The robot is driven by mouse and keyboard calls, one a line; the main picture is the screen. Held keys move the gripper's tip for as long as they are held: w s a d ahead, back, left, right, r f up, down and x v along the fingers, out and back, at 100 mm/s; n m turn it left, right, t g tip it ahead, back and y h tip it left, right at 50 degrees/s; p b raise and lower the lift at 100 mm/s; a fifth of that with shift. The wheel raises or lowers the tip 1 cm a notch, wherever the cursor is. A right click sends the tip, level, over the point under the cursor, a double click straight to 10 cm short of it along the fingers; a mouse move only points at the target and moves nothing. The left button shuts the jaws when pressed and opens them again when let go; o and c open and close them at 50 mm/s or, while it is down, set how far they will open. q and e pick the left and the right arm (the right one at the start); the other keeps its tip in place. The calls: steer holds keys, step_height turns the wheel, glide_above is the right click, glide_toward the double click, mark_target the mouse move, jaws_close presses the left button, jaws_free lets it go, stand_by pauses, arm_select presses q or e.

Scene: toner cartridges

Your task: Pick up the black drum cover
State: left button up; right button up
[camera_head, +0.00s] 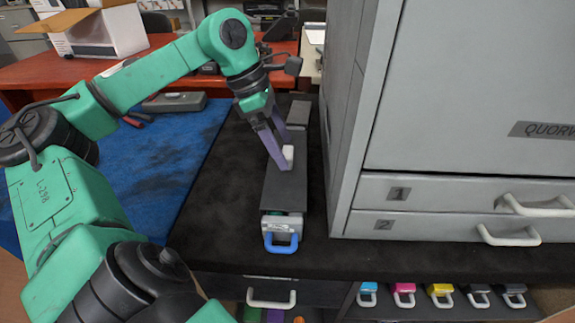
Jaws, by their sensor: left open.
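The black drum cover (285,192) is a long, flat, dark piece lying along a drum unit (279,225) that has a blue loop handle at its front end. A small pale knob (288,154) stands up on the cover. My left gripper (283,162) reaches down from above, its two purple fingers open and on either side of the knob. I cannot tell whether the fingers touch it. The far part of the cover is partly hidden behind the fingers. My right gripper does not show.
A big grey printer (455,90) with drawers numbered 1 and 2 stands close on the right. A blue mat (165,150) lies to the left. Below the dark counter (390,255) are a drawer handle (271,298) and several coloured cartridges (404,294). An open cardboard box (100,30) sits at the back left.

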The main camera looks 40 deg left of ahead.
arm_select(q)
steer(key=shift+x, duration=0.9)
steer(key=shift+a+r, duration=0.1)
steer(key=c, duration=1.5)
